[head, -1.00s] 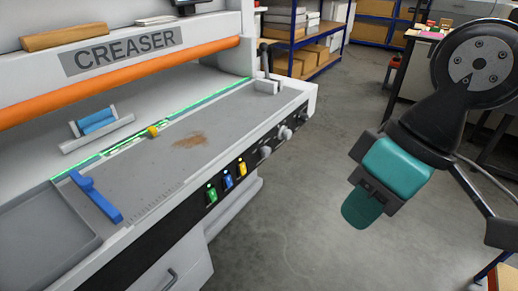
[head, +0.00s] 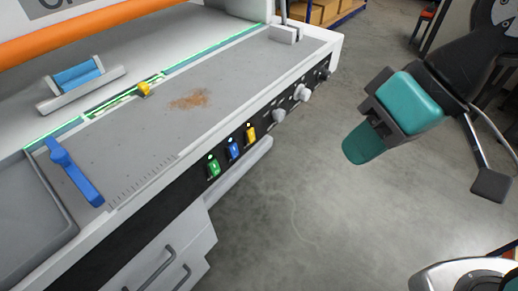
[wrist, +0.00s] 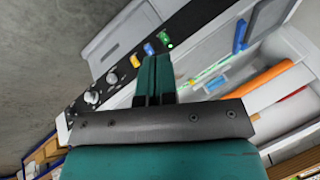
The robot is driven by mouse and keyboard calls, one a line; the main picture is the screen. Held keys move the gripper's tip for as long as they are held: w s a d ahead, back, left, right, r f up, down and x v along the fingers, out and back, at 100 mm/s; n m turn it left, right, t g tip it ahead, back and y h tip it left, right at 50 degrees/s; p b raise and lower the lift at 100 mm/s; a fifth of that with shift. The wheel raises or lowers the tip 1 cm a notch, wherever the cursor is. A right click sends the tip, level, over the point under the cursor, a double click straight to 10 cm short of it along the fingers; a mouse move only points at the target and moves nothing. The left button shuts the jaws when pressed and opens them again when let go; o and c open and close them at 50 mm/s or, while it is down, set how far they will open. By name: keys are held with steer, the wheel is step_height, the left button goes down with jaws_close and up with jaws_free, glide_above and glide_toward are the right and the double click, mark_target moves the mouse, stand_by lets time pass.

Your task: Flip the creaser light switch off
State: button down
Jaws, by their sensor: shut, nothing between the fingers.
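The creaser's front panel carries three small rocker switches in a row: green (head: 213,167), blue (head: 233,149) and yellow (head: 251,134). Small indicator dots show above them; their labels are too small to read. A green-lit strip (head: 205,59) glows along the bed. My gripper (head: 362,146), with teal fingers, is shut and empty, right of the panel over the floor, apart from the switches. In the wrist view my gripper (wrist: 156,65) points toward the green (wrist: 164,37), blue (wrist: 149,48) and yellow (wrist: 135,61) switches.
Several knobs (head: 302,92) sit on the panel right of the switches. Drawers (head: 165,262) are below. The grey floor (head: 310,205) in front is clear.

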steer(key=w+a+f+m+t+y+b, duration=0.1)
steer(key=w+a+f+m+y+b, duration=0.2)
steer(key=f+b, duration=0.45)
steer(key=w+a+f+m+t+y+b, duration=0.2)
steer(key=w+f+y+b, duration=0.1)
steer(key=w+f+b, duration=0.5)
steer(key=w+d+f+m+t+b, duration=0.3)
steer(key=w+f+m+t+b, duration=0.3)
steer(key=f+m+b, duration=0.1)
step_height(320, 180, down, 2)
steer(key=shift+w+f+m+y+b, duration=0.1)
steer(key=shift+w+m+y+b, duration=0.25)
steer(key=shift+m, duration=0.55)
steer(key=shift+s+d, duration=0.1)
steer(key=p, duration=0.3)
glide_toward(252, 140)
steer(key=x, duration=0.7)
steer(key=shift+a+f, duration=0.1)
steer(key=shift+a, duration=0.1)
